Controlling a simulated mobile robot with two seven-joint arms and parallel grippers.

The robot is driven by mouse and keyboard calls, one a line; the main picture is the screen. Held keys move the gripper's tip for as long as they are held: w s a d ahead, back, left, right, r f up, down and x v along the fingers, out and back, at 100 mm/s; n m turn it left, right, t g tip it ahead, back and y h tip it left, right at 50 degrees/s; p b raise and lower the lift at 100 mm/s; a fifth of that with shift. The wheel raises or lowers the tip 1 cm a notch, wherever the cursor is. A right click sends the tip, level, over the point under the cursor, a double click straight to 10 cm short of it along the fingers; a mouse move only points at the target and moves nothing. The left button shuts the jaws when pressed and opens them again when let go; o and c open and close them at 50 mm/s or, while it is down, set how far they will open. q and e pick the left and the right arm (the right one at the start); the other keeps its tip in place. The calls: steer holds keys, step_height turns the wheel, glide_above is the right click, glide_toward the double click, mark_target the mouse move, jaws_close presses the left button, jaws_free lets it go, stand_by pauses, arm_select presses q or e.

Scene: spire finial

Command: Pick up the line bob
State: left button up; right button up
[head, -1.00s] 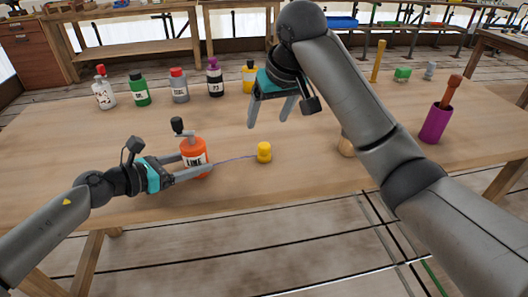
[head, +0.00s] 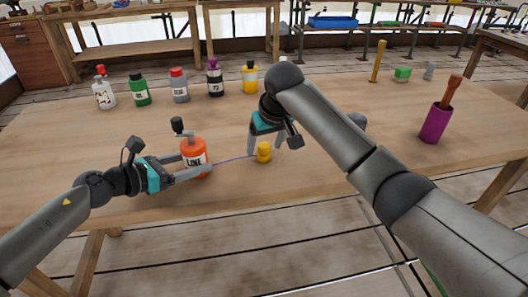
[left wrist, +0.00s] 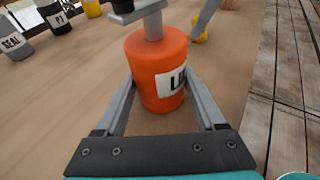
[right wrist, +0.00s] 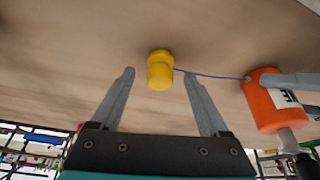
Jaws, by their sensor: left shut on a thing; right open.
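The line bob (head: 264,152) is a small yellow stepped cylinder standing on the table, joined by a thin blue line to the orange bottle marked LINE (head: 194,152). My left gripper (head: 196,168) is shut on the orange bottle, which stands upright; the left wrist view shows the bottle (left wrist: 157,70) between both fingers. My right gripper (head: 264,148) is open at the bob. In the right wrist view the bob (right wrist: 160,70) lies between and just beyond the open fingertips (right wrist: 160,80), not gripped. Whether a finger touches it I cannot tell.
Several bottles, among them a green one (head: 140,90) and a yellow one (head: 250,78), stand along the back of the table (head: 60,150). A purple cup (head: 434,123) with a brown-handled tool stands at the right. The table's front middle is clear.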

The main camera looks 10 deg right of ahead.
steer(key=shift+w+f, duration=0.2)
steer(key=shift+f, duration=0.2)
jaws_close()
stand_by(0.4)
